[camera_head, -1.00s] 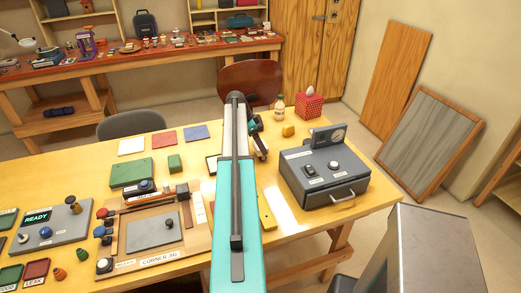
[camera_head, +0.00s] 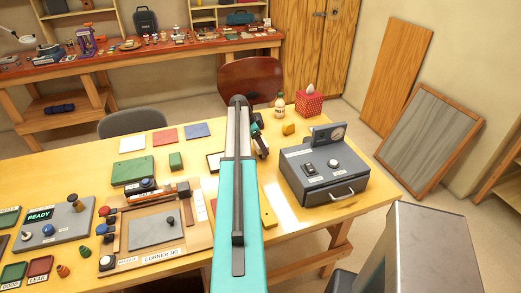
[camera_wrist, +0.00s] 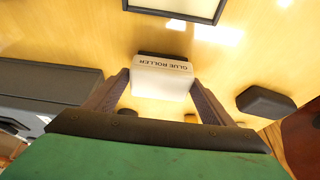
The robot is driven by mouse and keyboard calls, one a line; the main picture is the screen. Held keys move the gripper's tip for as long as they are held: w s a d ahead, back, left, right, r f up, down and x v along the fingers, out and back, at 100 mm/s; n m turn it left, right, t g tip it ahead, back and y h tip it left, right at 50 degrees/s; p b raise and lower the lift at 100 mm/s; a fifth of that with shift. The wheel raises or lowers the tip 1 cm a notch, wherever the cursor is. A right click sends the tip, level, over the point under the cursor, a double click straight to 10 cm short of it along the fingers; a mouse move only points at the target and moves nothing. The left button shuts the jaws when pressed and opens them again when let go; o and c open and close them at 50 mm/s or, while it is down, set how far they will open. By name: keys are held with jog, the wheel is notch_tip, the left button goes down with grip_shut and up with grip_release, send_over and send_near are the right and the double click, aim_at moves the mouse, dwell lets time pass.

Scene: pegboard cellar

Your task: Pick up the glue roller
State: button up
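The glue roller (camera_wrist: 162,80) is a white block with "GLUE ROLLER" printed on it, upside down in the wrist view, and a dark part on its far side. My gripper (camera_wrist: 161,82) has one dark finger on each side of it. The fingertips meet the roller's left and right sides with no visible gap. Whether the roller is still resting on the yellow table (camera_wrist: 60,45) cannot be told. In the head view the roller is hidden or not clear behind my teal arm, near the dark end of my arm (camera_head: 258,142).
A grey box with knobs and a handle (camera_head: 323,175) stands to the right. A red tissue box (camera_head: 308,103) and a small bottle (camera_head: 279,105) stand behind. A dark-framed panel (camera_wrist: 178,8) lies beyond the roller, and a dark block (camera_wrist: 266,103) to its right.

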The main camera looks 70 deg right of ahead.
jog(key=c, duration=0.9)
jog(key=shift+r, duration=0.25)
jog(key=shift+r+b, duration=1.25)
jog(key=shift+r, duration=0.3)
jog(key=w+a+r+b, duration=0.1)
jog(key=w+a+b, duration=0.4)
jog(key=a, duration=0.9)
jog(key=shift+w+a+r, duration=0.15)
jog(key=shift+w+r, duration=0.1)
jog(key=shift+w, duration=0.9)
